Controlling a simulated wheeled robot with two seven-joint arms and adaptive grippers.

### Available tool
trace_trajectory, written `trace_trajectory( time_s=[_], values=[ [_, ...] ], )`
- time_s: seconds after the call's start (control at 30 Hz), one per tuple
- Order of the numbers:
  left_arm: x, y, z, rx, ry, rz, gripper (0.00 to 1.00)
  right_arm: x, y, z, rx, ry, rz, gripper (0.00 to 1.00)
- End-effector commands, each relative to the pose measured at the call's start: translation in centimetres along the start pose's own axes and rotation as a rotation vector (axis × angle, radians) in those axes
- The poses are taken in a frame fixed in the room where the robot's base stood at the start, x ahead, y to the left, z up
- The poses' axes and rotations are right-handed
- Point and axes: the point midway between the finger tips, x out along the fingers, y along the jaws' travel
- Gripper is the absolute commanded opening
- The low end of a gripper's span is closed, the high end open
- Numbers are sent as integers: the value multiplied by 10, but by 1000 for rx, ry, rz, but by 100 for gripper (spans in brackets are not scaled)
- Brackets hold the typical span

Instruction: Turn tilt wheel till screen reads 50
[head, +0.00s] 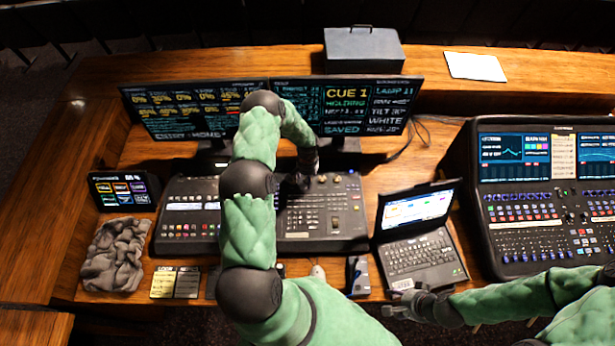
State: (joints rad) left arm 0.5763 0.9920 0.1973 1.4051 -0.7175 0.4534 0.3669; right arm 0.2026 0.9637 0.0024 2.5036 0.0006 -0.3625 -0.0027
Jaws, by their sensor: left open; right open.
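The lighting console (345,228) lies on the desk, with its keys and small knobs facing up. My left arm crosses in front of it and hides its middle. My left gripper (297,184) points down over the console's upper part and is open. I cannot pick out the tilt wheel; it may be hidden near this gripper. The right monitor (365,108) stands behind the console and shows CUE 1, LAMP 11, WHITE and a TILT line that looks like 30, too small to be sure. My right gripper (396,311) is open, low beside the laptop.
A laptop (420,250) stands open right of the console, with a second mixing desk (530,215) further right. The left monitor (180,110) stands behind. A grey box (362,50) sits behind.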

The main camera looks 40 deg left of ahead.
Motion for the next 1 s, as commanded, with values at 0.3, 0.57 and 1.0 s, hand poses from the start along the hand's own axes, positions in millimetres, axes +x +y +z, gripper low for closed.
trace_trajectory(
  time_s=[0.3,0.57,1.0],
  values=[
    [3,0,0,-1,1,0,58,0,0,0,0,0,0,57],
    [3,0,0,-1,1,0,1,0,0,0,0,0,0,57],
    [5,0,0,74,2,1,1,12,4,-1,0,0,0,57]
  ],
)
